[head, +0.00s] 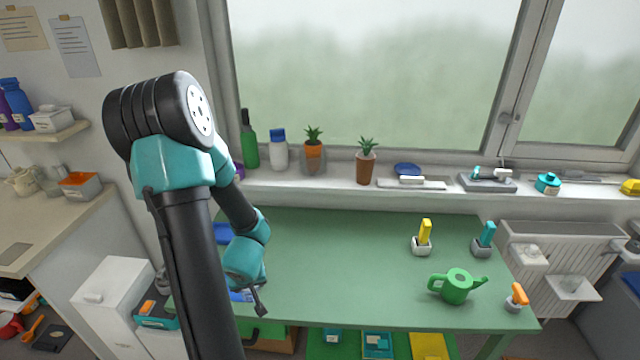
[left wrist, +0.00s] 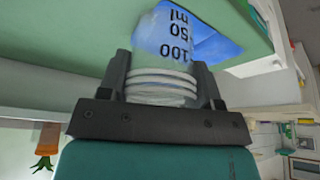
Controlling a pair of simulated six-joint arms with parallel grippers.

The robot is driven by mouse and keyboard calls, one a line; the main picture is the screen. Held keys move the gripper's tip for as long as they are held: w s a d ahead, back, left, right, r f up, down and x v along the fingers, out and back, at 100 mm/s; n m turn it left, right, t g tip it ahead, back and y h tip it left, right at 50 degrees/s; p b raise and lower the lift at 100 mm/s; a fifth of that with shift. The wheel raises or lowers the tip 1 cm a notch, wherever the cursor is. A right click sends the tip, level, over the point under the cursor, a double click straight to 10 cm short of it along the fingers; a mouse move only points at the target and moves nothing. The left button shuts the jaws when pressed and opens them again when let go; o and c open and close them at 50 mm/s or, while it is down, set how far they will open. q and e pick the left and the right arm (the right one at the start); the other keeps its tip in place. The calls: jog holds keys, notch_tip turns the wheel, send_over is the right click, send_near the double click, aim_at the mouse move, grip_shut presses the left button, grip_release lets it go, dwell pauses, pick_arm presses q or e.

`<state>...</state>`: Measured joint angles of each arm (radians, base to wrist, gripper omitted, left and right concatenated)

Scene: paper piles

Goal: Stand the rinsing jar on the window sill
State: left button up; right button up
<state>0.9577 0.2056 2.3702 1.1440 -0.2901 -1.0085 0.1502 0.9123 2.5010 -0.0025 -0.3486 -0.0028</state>
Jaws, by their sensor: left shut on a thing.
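The rinsing jar (left wrist: 165,58) is a clear vessel with black volume marks and a ringed, threaded neck in the left wrist view. My left gripper (left wrist: 162,88) is shut on it, with a finger on each side of the neck. In the head view my left gripper (head: 260,299) is low over the left part of the green table, and I cannot make out the jar there. The window sill (head: 330,188) runs behind the table, beyond and above the gripper. My right gripper is not in view.
The sill holds a green bottle (head: 249,140), a white bottle (head: 279,152), potted plants (head: 366,168) and a blue dish (head: 407,170). A green watering can (head: 456,287) and upright-handled tools stand at the table's right. The table's middle (head: 340,260) is clear.

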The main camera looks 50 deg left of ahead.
pick_arm(q)
jog(key=w+a+r, duration=0.3)
jog(key=w+a, duration=0.1)
jog(key=w, duration=0.4)
jog(key=w+a+r, duration=0.3)
jog(key=w+a, duration=0.1)
jog(key=w, duration=0.4)
jog(key=w+r, duration=0.5)
jog(key=w, duration=0.3)
jog(key=w+d+r, duration=0.1)
jog(key=w+r, duration=0.5)
jog(key=w, duration=0.3)
jog(key=shift+w+r, duration=0.1)
jog(key=shift+w, duration=0.05)
jog(key=w+a, duration=0.3)
jog(key=a, duration=0.1)
jog(key=w+a+f, duration=0.1)
jog(key=w+a, duration=0.5)
jog(key=a, duration=0.1)
jog(key=shift+w+a+f, duration=0.25)
jog(key=shift+w+a, duration=0.1)
jog(key=shift+w, duration=0.05)
jog(key=shift+w+a, duration=0.1)
